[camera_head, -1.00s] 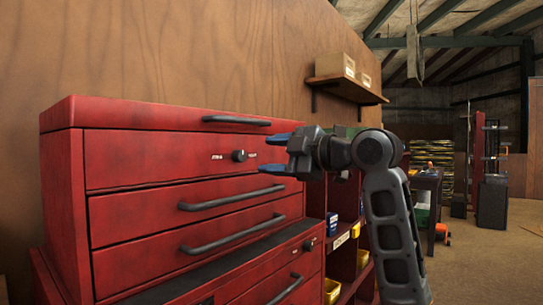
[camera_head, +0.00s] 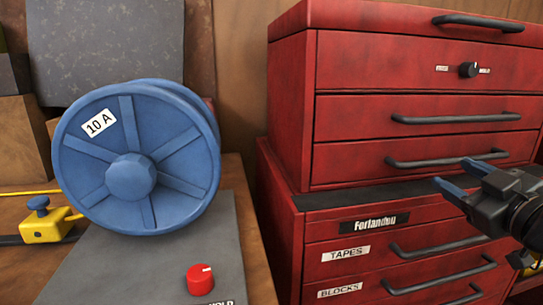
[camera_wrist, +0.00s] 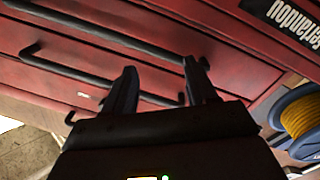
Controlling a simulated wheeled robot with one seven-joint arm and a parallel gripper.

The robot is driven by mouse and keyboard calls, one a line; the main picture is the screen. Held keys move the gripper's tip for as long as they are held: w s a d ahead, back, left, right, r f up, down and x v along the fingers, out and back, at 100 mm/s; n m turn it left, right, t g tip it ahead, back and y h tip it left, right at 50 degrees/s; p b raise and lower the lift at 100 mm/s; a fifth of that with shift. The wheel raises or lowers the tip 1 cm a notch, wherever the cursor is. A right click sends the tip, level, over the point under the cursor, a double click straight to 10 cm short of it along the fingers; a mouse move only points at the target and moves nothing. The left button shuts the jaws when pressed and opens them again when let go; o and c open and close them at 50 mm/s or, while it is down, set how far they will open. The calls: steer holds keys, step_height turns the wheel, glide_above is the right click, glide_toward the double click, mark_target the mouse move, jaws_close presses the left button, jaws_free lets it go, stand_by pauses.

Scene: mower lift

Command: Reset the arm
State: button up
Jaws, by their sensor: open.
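My gripper (camera_head: 462,178) is at the right edge of the head view, in front of the red tool chest (camera_head: 380,105). Its two blue-tipped fingers point left and are apart, with nothing between them. In the wrist view my gripper (camera_wrist: 158,85) also shows open and empty, with red drawer fronts and dark bar handles beyond it. Whether the fingers touch the chest cannot be told, but no handle is between them in the head view. Most of my arm is out of the frame.
A blue reel (camera_head: 131,180) marked "10 A" stands on a grey plate (camera_head: 170,260) at the left, with a red knob (camera_head: 200,279) beside it. A yellow block (camera_head: 45,226) with a blue knob sits at far left. Labelled drawers (camera_head: 348,252) lie below the chest's upper part.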

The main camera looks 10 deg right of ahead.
steer(key=s+a+f+m+g+h, duration=0.1)
steer(key=s+a+f+m, duration=0.1)
steer(key=s+a+f, duration=0.35)
steer(key=s+a+f+m, duration=0.2)
steer(key=a+f+m, duration=0.1)
steer(key=f, duration=0.6)
steer(key=s+a+f+m+g, duration=0.1)
steer(key=s+a+f, duration=0.25)
steer(key=s, duration=0.45)
steer(key=s+a+f+m+g, duration=0.1)
steer(key=s+a+f, duration=0.25)
steer(key=s, duration=0.45)
steer(key=s+a+n+y, duration=0.1)
steer(key=s+a, duration=0.1)
steer(key=s, duration=1.3)
step_height(320, 180, up, 14)
steer(key=p, duration=1.2)
steer(key=shift+s+a+f+y+p, duration=0.2)
steer(key=shift+s+y+p, duration=0.1)
steer(key=shift+s+p, duration=0.1)
steer(key=shift+f, duration=0.1)
steer(key=shift+c, duration=0.2)
